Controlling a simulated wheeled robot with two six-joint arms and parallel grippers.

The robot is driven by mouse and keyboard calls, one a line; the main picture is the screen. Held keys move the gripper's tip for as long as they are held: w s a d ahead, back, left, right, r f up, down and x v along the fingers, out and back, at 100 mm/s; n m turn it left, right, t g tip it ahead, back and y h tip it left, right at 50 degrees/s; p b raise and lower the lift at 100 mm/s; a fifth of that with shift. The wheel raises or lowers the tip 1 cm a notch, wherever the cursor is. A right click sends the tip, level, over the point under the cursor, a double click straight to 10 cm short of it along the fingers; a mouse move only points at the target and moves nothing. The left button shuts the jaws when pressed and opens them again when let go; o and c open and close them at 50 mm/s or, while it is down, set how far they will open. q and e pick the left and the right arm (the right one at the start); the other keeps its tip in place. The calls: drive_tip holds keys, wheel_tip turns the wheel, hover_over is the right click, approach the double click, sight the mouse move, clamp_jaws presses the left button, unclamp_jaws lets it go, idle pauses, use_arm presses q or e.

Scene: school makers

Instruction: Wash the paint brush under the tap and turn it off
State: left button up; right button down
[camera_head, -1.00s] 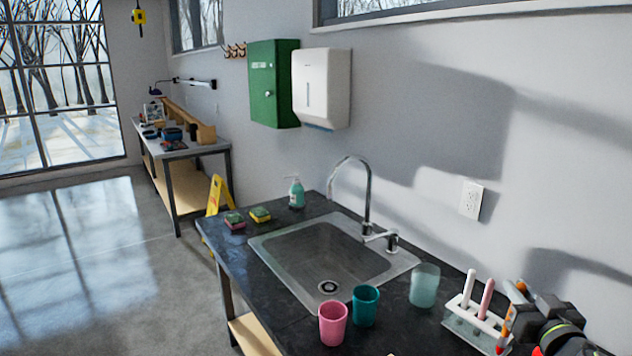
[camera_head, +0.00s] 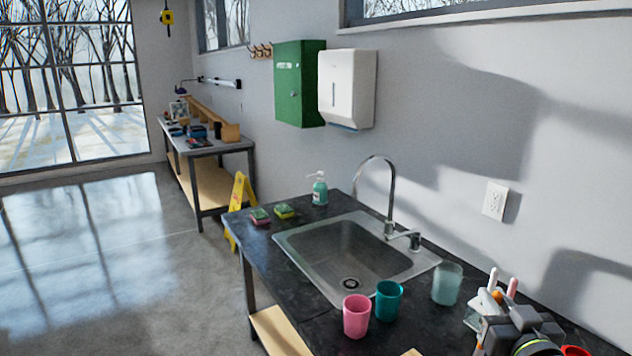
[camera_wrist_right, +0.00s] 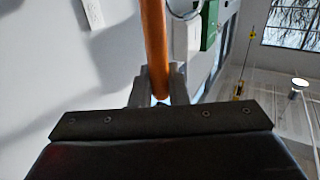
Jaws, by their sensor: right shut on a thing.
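The tap (camera_head: 391,195) is a tall curved chrome spout with a side lever (camera_head: 413,238), behind the steel sink (camera_head: 345,255). I see no clear water stream below the spout. My right gripper (camera_head: 490,328) is at the lower right of the head view, to the right of the sink and over the counter. In the right wrist view my right gripper (camera_wrist_right: 160,88) is shut on an orange-brown rod, the paint brush handle (camera_wrist_right: 154,40). The brush's bristles are not in view. My left gripper is out of view.
A pink cup (camera_head: 356,316), a teal cup (camera_head: 388,300) and a frosted cup (camera_head: 447,284) stand on the dark counter (camera_head: 290,275) near the sink. Sponges (camera_head: 260,216) and a soap bottle (camera_head: 320,188) are at its far end. A rack with white and pink handles (camera_head: 511,290) is partly hidden behind my gripper.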

drive_tip(key=a+r+n+y, duration=0.1)
drive_tip(key=a+r, duration=0.1)
drive_tip(key=a, duration=1.2)
drive_tip(key=shift+s+a+y, duration=0.15)
drive_tip(key=shift+s+y, duration=0.15)
drive_tip(key=shift+s, duration=0.05)
drive_tip(key=s+a+f+n+g+y, duration=0.3)
drive_tip(key=a+f+n+g+y, duration=0.2)
drive_tip(key=a+n+g+y, duration=0.2)
drive_tip(key=s+a+f+n+g+y, duration=0.4)
drive_tip(key=a+n+g+y, duration=0.3)
drive_tip(key=n+g+y, duration=0.2)
drive_tip(key=shift+a+f+n+g+y, duration=0.3)
drive_tip(key=shift+f+n+g+y, duration=0.25)
drive_tip(key=shift+y, duration=0.45)
drive_tip(key=shift+r, duration=0.1)
drive_tip(key=c, duration=2)
unclamp_jaws()
drive_tip(key=shift+c, duration=0.8)
